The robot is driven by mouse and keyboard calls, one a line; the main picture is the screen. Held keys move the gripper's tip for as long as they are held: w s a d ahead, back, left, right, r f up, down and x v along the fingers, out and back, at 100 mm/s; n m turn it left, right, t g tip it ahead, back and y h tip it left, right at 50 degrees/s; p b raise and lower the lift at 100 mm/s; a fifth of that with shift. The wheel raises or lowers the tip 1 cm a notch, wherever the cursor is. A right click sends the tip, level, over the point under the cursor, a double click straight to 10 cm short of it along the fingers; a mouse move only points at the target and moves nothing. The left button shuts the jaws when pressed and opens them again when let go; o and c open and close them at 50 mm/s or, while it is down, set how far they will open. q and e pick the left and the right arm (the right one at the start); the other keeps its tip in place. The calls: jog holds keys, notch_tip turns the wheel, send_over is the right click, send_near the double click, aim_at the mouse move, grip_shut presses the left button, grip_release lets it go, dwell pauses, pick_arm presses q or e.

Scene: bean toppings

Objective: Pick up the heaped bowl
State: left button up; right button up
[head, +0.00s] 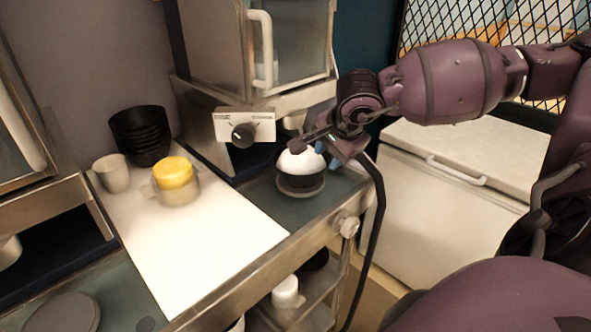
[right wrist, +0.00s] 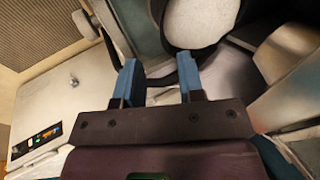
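The heaped bowl (head: 299,164) is a dark bowl with a smooth white mound. It sits on a round dark base (head: 301,190) on the counter, below the control knob. My right gripper (head: 316,152) is over the bowl's right and near side in the head view, with its fingers apart. In the right wrist view the two blue fingers (right wrist: 159,72) are spread, and the white mound with its dark rim (right wrist: 200,24) shows just beyond them. The right-hand finger overlaps the rim's edge; I cannot tell if it touches. My left gripper is not in view.
A glass-fronted cabinet (head: 292,50) stands above and behind the bowl. A white chest (head: 455,180) stands at right. A round knob (head: 347,226) sticks out at the counter's front.

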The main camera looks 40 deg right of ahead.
aim_at(318, 176)
jog(key=shift+w+p+x, duration=0.2)
jog(key=shift+p+x, duration=0.1)
jog(key=shift+x, duration=4.9)
jog(key=shift+d+r, duration=0.15)
grip_shut()
